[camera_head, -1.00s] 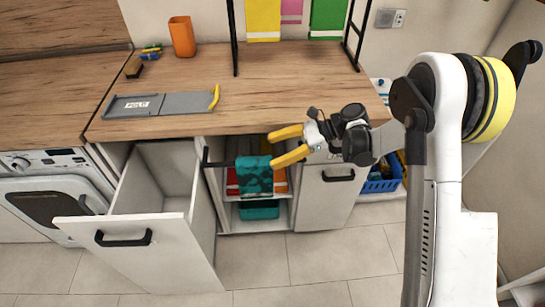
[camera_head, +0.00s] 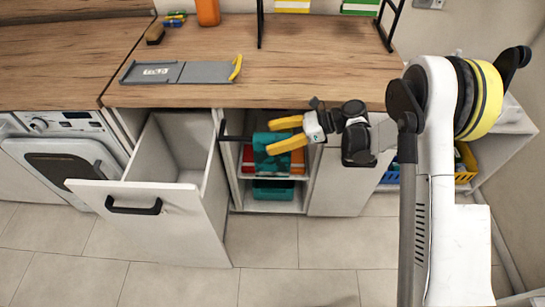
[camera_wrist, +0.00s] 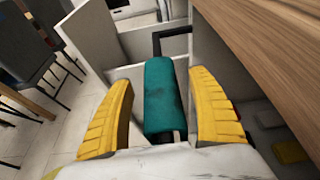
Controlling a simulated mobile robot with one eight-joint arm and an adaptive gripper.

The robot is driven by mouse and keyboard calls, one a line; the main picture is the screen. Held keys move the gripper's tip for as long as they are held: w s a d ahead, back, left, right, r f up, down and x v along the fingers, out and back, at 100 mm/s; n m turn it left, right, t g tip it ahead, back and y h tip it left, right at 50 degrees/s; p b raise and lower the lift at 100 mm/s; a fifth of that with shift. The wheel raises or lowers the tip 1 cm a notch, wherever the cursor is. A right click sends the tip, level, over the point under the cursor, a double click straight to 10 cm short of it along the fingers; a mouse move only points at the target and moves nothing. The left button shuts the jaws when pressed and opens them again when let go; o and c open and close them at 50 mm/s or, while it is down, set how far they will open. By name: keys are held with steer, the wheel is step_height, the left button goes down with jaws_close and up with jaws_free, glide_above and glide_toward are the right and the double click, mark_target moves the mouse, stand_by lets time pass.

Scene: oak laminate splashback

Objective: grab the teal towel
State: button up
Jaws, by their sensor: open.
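The teal towel (camera_head: 265,163) hangs over a dark rail in front of the open cabinet under the counter. In the wrist view the towel (camera_wrist: 165,98) lies between the two yellow fingers, with a gap on each side. My gripper (camera_head: 269,138) is open and reaches in from the right, its fingers overlapping the upper part of the towel in the head view. The open fingers (camera_wrist: 161,76) hold nothing. The fingers and my wrist hide part of the towel.
A white drawer (camera_head: 130,210) stands pulled out to the left. The black rail end (camera_head: 234,138) sticks out beside the towel. The wooden counter (camera_head: 310,75) lies above and behind my gripper. A teal bin (camera_head: 273,190) sits on the lower shelf. Chairs (camera_wrist: 45,75) show in the wrist view.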

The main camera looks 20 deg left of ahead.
jaws_close()
steer(key=shift+r, duration=0.1)
